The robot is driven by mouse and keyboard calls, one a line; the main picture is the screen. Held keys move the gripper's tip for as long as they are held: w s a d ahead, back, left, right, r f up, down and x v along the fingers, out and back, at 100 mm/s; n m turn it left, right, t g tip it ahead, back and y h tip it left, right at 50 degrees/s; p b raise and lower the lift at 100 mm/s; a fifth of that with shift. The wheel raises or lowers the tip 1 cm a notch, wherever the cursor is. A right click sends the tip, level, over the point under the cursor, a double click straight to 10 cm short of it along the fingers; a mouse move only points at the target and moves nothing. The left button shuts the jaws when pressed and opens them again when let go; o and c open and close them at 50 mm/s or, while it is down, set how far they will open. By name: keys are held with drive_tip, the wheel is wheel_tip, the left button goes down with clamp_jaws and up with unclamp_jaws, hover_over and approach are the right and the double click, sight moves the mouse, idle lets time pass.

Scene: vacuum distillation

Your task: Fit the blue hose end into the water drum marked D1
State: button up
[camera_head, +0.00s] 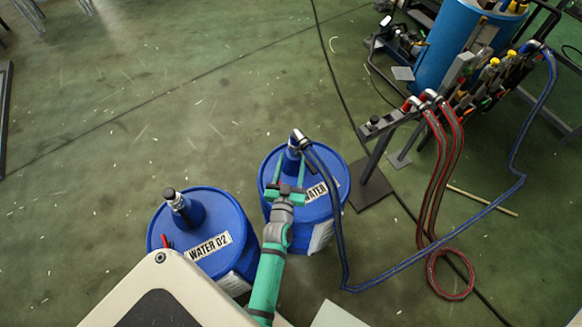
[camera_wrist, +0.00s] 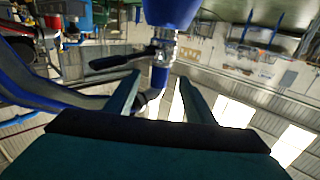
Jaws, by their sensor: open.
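The blue hose (camera_head: 335,225) ends in a silver elbow fitting (camera_head: 297,138) at the raised blue neck (camera_head: 291,158) of the right drum (camera_head: 325,207). The drum's label (camera_head: 315,192) reads "WATER"; its number is hidden behind my arm. My gripper (camera_head: 290,165) is open, with its green fingers over the drum lid, one on each side of the neck. In the wrist view, the metal fitting with a black lever (camera_wrist: 108,62) meets a blue part (camera_wrist: 172,12) at the top. The fingers stand apart, with nothing clamped between them. I cannot tell how deep the fitting sits.
A second blue drum labelled WATER D2 (camera_head: 210,248) stands just left, with a black fitting (camera_head: 180,201) on its neck. Red hoses (camera_head: 440,160) hang from a metal stand (camera_head: 378,140) at right. The blue hose crosses the floor there.

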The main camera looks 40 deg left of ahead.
drive_tip(key=shift+v, duration=1)
drive_tip(key=shift+a, duration=0.1)
drive_tip(key=s+d+r+m+h, duration=0.2)
drive_tip(key=s+d+m+h, duration=0.35)
drive_tip(key=s+d, duration=1.25)
drive_tip(key=s+d+r+h, duration=0.3)
drive_tip(key=s+d+r, duration=0.6)
drive_tip(key=d, duration=0.5)
drive_tip(key=shift+s+r, duration=0.25)
drive_tip(key=shift+r, duration=0.15)
drive_tip(key=shift+a, duration=0.1)
